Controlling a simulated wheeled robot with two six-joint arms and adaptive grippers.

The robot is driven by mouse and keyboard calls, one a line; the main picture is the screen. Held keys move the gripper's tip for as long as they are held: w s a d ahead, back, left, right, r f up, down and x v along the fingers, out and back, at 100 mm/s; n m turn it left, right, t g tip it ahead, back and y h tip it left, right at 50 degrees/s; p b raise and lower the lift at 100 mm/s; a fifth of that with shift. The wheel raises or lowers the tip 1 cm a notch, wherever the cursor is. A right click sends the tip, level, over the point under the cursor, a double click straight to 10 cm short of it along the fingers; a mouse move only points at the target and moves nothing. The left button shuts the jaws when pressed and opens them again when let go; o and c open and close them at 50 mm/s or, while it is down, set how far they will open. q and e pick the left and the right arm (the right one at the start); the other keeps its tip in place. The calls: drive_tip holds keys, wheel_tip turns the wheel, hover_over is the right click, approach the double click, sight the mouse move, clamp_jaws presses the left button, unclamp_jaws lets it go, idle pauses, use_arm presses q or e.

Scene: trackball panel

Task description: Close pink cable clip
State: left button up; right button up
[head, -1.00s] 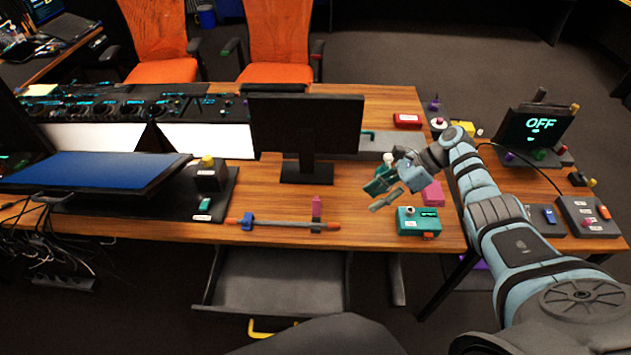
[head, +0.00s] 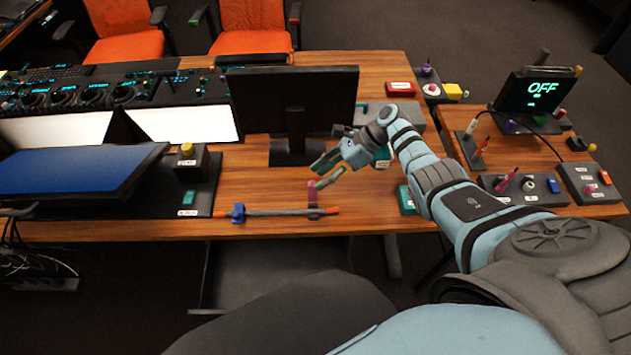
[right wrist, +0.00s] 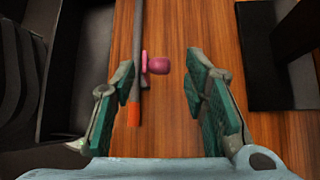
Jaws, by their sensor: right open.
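The pink cable clip (head: 313,193) is near the front edge of the wooden table, by the right part of a grey cable (head: 280,212) with orange ends. Its pink part stands up, so the clip looks open. In the right wrist view the pink clip (right wrist: 158,66) shows between the fingers, nearer the left one, beside the cable (right wrist: 137,60). My right gripper (head: 316,177) is open and empty, above and just behind the clip. Its green-padded fingers (right wrist: 166,85) stand wide apart, and I see no clear contact. My left gripper is not in view.
A blue clip (head: 238,213) sits on the cable's left part. A black monitor (head: 290,98) stands behind the gripper. A teal box (head: 406,200) is partly hidden by my right arm. Bare tabletop lies between the cable and the monitor.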

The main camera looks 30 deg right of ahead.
sight(313, 190)
drive_tip(key=shift+x, duration=1)
drive_tip(key=shift+a+f+b, duration=0.25)
drive_tip(key=shift+a+b, duration=0.05)
